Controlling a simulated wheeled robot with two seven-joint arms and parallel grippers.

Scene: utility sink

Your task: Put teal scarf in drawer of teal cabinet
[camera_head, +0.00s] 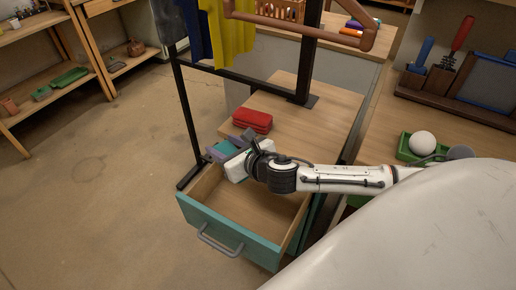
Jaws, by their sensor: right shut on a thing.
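The teal cabinet has a wooden top (290,112) and an open drawer with a teal front (226,232) and a grey handle. The drawer's inside (250,203) is bare wood where I can see it. My right gripper (223,147) reaches in from the right and is over the back left part of the drawer. It is shut on the teal scarf (219,152), a small folded teal and purple bundle. Part of the scarf is hidden by the gripper. I cannot tell whether the scarf touches the drawer. My left gripper is not in view.
A dark metal rack (184,105) with blue and yellow cloths stands at the left. A workbench (440,120) at the right holds a green tray (408,150) with a white ball. Floor is clear at left.

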